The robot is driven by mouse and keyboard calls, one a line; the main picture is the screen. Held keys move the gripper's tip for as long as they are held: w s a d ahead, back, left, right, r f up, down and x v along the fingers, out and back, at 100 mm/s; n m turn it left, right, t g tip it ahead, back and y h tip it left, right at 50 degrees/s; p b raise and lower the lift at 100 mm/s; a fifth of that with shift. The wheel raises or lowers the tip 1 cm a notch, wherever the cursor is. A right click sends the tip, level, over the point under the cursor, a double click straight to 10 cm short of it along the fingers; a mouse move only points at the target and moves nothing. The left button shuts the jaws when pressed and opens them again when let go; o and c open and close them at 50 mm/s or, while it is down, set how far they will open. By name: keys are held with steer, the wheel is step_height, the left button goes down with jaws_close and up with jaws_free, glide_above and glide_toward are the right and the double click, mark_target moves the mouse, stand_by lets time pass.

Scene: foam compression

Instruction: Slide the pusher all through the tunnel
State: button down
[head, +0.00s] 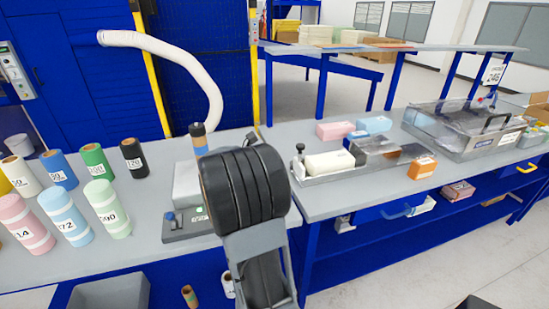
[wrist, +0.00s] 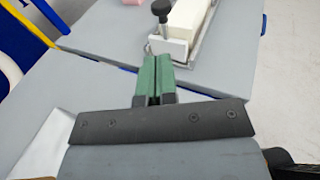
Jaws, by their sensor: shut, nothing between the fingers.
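The pusher (head: 298,170), a small pale block with a black knob, stands at the left end of a metal track on the right-hand table. It also shows in the wrist view (wrist: 168,47), near the top. A cream foam block (head: 330,164) lies right beside it on the track, toward the tunnel (head: 377,148), a clear, dark-tinted cover. The tunnel is not visible in the wrist view. My gripper (wrist: 155,75) has green fingers, shut and empty, pointing toward the pusher and apart from it. In the head view my arm hides the gripper.
An orange block (head: 422,167) sits by the track's right end. Pink (head: 335,130) and blue (head: 374,124) blocks lie behind the track. A large clear-covered case (head: 460,130) stands farther right. Several numbered rolls (head: 95,160) stand on the left table.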

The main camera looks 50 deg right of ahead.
mark_target(297, 148)
steer(key=p+x, duration=0.1)
steer(key=x, duration=1.1)
steer(key=shift+d+f+p, duration=0.15)
steer(key=shift+d+p, duration=0.1)
steer(key=shift+p, duration=0.15)
